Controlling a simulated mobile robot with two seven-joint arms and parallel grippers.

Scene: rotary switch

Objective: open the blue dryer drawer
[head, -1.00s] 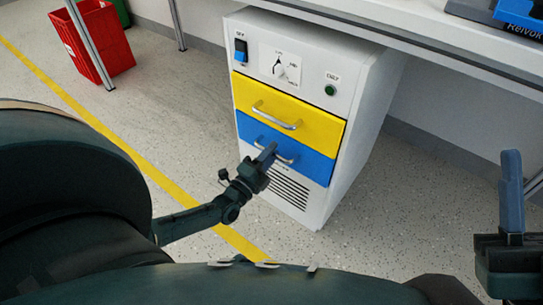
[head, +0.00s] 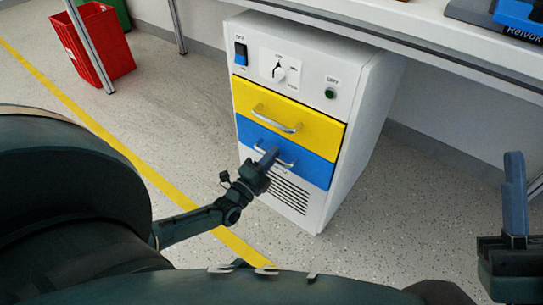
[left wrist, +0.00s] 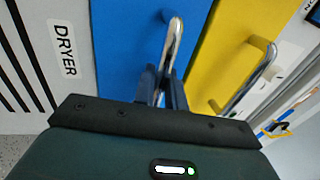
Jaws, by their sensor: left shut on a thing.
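The dryer's blue drawer (head: 310,168) is below the yellow drawer, and its front looks about flush with the cabinet. It also fills the middle of the left wrist view (left wrist: 120,45). My left gripper (head: 269,158) is at the left part of the blue drawer's silver handle (head: 289,161). In the left wrist view its fingers (left wrist: 160,85) are shut around the handle bar (left wrist: 174,42). My right gripper (head: 515,190) is at the right edge, away from the dryer; only one finger shows clearly.
The yellow drawer (head: 300,112) with its own handle is just above. A blue switch (head: 241,54), a dial (head: 278,70) and a green button (head: 330,93) are on the top panel. A desk overhangs the dryer. A red bin (head: 103,48) stands far left. The floor in front looks clear.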

